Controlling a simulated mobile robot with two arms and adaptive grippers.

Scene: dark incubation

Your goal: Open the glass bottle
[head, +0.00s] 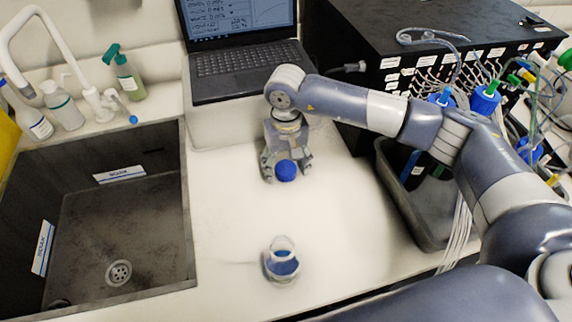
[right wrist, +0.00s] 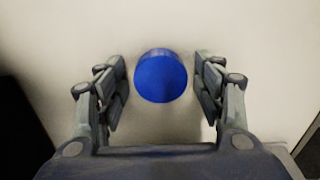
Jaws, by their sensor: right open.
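A small glass bottle (head: 281,264) with blue in its lower part stands on the white bench, right of the sink. Its clear upper part shows no blue cap. A round blue cap (head: 286,171) is on the bench farther back, apart from this bottle; whether anything is under it I cannot tell. My right gripper (head: 285,165) is open, its fingers on both sides of the cap. In the right wrist view the blue cap (right wrist: 160,77) is between the open fingers (right wrist: 162,85), with gaps on both sides. My left gripper is not in view.
A dark sink (head: 120,225) is at the left, with a white faucet (head: 45,45) and several bottles behind it. A laptop (head: 240,60) stands at the back. A grey bin (head: 425,215) and cabled black box (head: 430,40) are at the right. Bench between cap and bottle is clear.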

